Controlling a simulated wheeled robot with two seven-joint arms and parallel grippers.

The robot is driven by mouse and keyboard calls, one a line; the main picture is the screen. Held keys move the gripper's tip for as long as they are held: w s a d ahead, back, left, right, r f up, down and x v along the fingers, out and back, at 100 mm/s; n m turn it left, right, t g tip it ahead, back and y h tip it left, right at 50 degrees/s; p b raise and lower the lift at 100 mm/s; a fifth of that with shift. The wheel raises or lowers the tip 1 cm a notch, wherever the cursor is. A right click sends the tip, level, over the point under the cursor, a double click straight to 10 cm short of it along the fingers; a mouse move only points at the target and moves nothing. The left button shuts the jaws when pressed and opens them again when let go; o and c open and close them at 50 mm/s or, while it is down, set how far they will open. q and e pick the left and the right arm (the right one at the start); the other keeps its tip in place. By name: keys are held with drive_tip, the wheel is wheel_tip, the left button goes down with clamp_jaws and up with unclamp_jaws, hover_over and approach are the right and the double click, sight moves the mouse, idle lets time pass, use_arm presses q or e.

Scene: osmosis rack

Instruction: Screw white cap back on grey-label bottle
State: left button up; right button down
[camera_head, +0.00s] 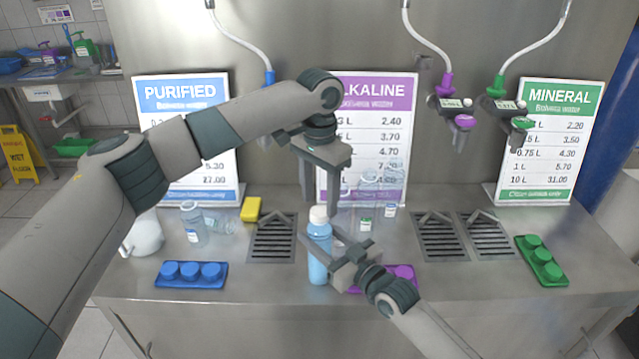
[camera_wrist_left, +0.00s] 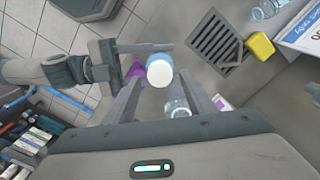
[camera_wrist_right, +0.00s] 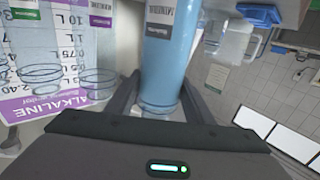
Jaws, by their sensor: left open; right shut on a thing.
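The bottle of blue liquid (camera_head: 319,262) stands upright on the steel counter. The white cap (camera_head: 318,214) sits on its top; I cannot tell how tightly. My right gripper (camera_head: 330,254) is shut around the bottle's body from the right. In the right wrist view the blue bottle (camera_wrist_right: 172,65) is between the fingers, with a dark grey band on its label (camera_wrist_right: 160,28). My left gripper (camera_head: 332,205) points down above the bottle, open. In the left wrist view the white cap (camera_wrist_left: 160,72) lies between the spread fingers.
A purple cap tray (camera_head: 404,272) is right of the bottle, partly hidden by my right gripper. A blue cap tray (camera_head: 190,275) lies left, a green one (camera_head: 541,260) far right. Clear bottles (camera_head: 366,215) stand behind. A yellow sponge (camera_head: 251,208) lies beside a drain grate (camera_head: 272,240).

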use_arm(q)
drive_tip(key=shift+f, duration=1.25)
drive_tip(key=c, duration=1.2)
drive_tip(key=shift+o, duration=0.2)
drive_tip(key=o, duration=1.3)
drive_tip(key=shift+c, duration=0.2)
drive_tip(key=shift+r, duration=0.1)
wheel_tip(320, 180, up, 12)
